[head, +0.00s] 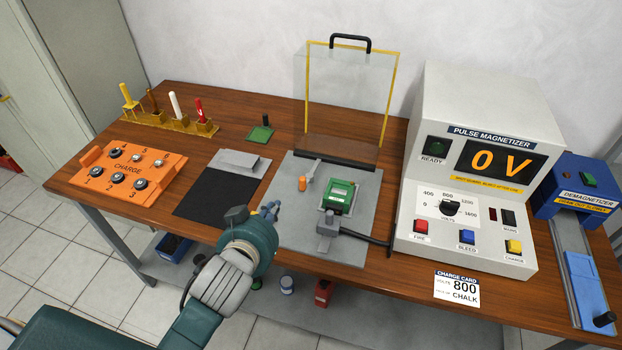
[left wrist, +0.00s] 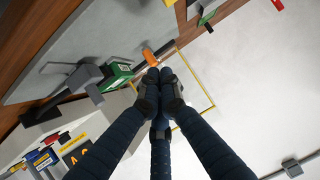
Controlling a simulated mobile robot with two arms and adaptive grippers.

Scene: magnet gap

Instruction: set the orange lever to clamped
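The orange lever (head: 302,184) is a small upright orange knob on the grey fixture plate (head: 300,225), left of a green block (head: 339,196). My left gripper (head: 270,209) is to the left of the lever and nearer the front, with a visible space between them. In the left wrist view its dark fingers (left wrist: 160,80) are drawn together with nothing seen between them. The orange lever (left wrist: 150,57) shows just beyond the fingertips there, beside the green block (left wrist: 118,72). I cannot tell which setting the lever is in. My right gripper is not in view.
A clear shield with a yellow frame (head: 388,100) stands behind the fixture. A grey clamp piece (head: 328,228) sits in front of the green block. The pulse magnetizer (head: 480,150) is at right. A dark mat (head: 212,200) and orange charge tray (head: 125,172) are at left.

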